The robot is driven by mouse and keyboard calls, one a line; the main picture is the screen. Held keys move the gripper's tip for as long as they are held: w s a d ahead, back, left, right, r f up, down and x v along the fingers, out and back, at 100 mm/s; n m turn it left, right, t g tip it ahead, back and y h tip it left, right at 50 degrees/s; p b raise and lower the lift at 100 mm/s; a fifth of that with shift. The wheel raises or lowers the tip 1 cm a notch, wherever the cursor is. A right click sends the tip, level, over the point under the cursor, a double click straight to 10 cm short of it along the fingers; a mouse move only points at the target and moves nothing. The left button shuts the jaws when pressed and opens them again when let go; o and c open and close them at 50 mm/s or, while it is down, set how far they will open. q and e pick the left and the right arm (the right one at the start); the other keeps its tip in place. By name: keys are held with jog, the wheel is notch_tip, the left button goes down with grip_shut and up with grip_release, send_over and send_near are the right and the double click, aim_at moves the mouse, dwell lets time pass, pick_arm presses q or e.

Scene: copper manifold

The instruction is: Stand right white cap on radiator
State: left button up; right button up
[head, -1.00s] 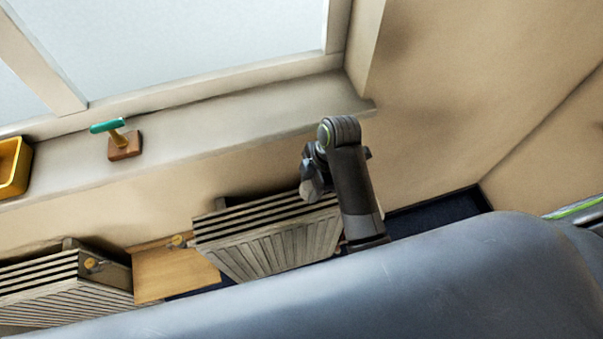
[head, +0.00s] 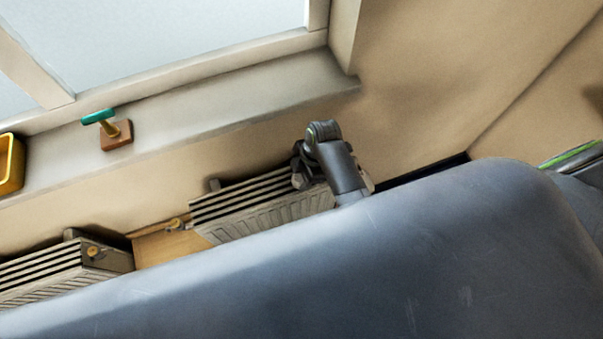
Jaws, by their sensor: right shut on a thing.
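My right gripper (head: 300,178) hangs over the right end of the right radiator (head: 245,205), close to its top fins, with the arm link behind it. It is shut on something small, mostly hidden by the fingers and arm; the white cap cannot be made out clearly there. I cannot tell whether the held thing touches the radiator top. The right radiator has pale ribs and dark slots, and its lower part is hidden behind my own dark body. My left gripper is not in view.
On the window sill (head: 200,115) are a green-handled tool on a brown block (head: 115,135) and a yellow tray (head: 18,165).

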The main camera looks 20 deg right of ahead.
jog(key=shift+f, duration=0.1)
jog(key=shift+f, duration=0.15)
jog(key=o, duration=1)
jog(key=shift+c, duration=0.2)
jog(key=shift+r, duration=0.2)
jog(key=b+v, duration=0.1)
jog(key=v, duration=1.1)
jog(key=shift+b, duration=0.3)
